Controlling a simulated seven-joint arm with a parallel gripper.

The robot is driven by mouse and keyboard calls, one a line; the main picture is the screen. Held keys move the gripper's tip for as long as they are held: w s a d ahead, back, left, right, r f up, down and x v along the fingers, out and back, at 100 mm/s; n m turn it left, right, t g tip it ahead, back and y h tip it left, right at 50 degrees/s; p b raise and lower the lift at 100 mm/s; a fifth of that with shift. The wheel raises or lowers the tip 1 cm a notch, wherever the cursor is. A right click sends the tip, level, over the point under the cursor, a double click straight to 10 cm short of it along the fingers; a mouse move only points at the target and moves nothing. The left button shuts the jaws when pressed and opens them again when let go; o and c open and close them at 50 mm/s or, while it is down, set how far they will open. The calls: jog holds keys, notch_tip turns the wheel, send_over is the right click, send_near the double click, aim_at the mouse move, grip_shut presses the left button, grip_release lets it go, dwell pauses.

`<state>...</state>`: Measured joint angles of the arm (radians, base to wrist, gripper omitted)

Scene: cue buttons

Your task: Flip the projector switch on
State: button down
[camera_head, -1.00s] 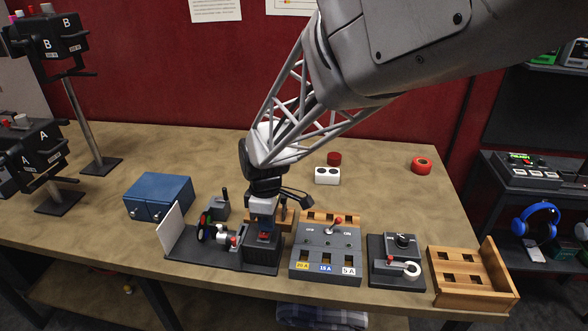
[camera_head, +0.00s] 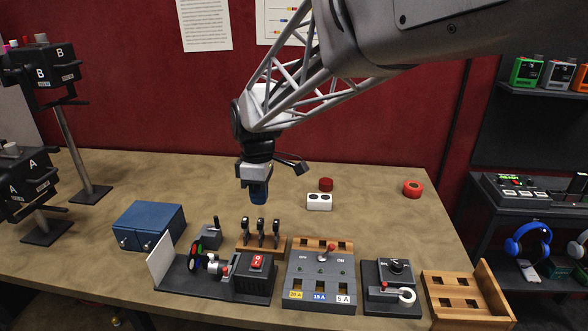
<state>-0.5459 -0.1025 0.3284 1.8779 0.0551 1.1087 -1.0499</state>
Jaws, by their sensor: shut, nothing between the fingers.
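A small projector with a black housing (camera_head: 254,286) sits near the table's front edge, left of centre. A red rocker switch (camera_head: 257,262) with a white mark is on top of the housing; I cannot tell its position from this view. A colour wheel (camera_head: 195,255) and a white screen (camera_head: 161,258) stand at the left end of its dark base. My gripper (camera_head: 259,201) points down, shut and empty. In the picture it is above the switch, clear of it.
Right of the projector are a grey fuse panel (camera_head: 319,276) with a red-tipped lever, a dark control box (camera_head: 392,275) and a wooden rack (camera_head: 455,298). Behind it stand several black-handled levers (camera_head: 261,233). A blue box (camera_head: 148,226) is at left. The back middle table is mostly clear.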

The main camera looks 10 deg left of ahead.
aim_at(256, 262)
jog(key=shift+g, duration=0.3)
jog(key=shift+s+a+r+g, duration=0.1)
jog(key=shift+s+g, duration=0.05)
jog(key=shift+g, duration=0.55)
jog(key=shift+s+g, duration=0.15)
jog(key=shift+g, duration=0.55)
jog(key=x, duration=1.4)
jog(key=shift+s, duration=0.15)
